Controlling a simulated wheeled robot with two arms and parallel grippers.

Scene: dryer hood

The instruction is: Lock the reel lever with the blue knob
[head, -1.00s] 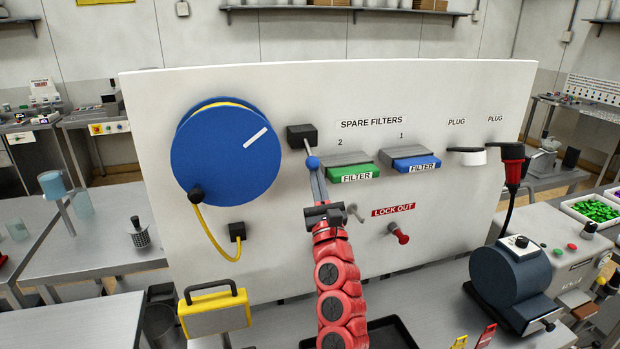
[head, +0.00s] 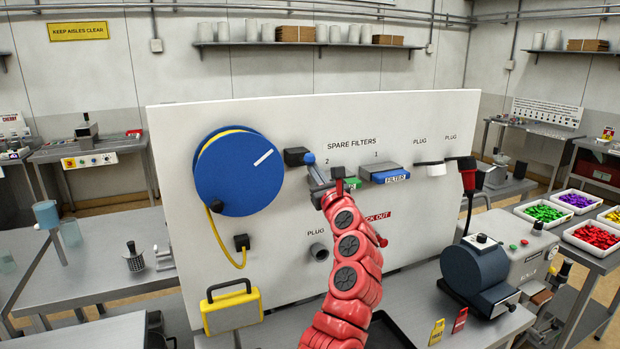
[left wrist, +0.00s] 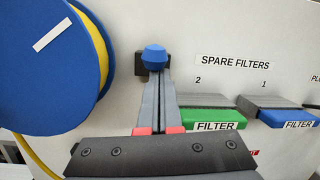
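The blue knob (head: 309,158) of the reel lever sits just in front of a black block (head: 294,156) on the white panel, right of the big blue reel (head: 236,172). In the left wrist view the knob (left wrist: 154,58) is at the tips of my left gripper (left wrist: 156,80), with the block behind it. My left gripper (head: 313,168) has its two grey fingers together, tips at the underside of the knob. Nothing shows held between them; whether they touch the knob is hard to tell. The lever's rod is hidden. My right gripper is out of view.
Green filter (left wrist: 215,119) and blue filter (head: 391,176) stick out right of my fingers. My left arm partly covers the lock-out sign. A yellow case (head: 232,307) and a dark blue machine (head: 474,272) stand before the panel.

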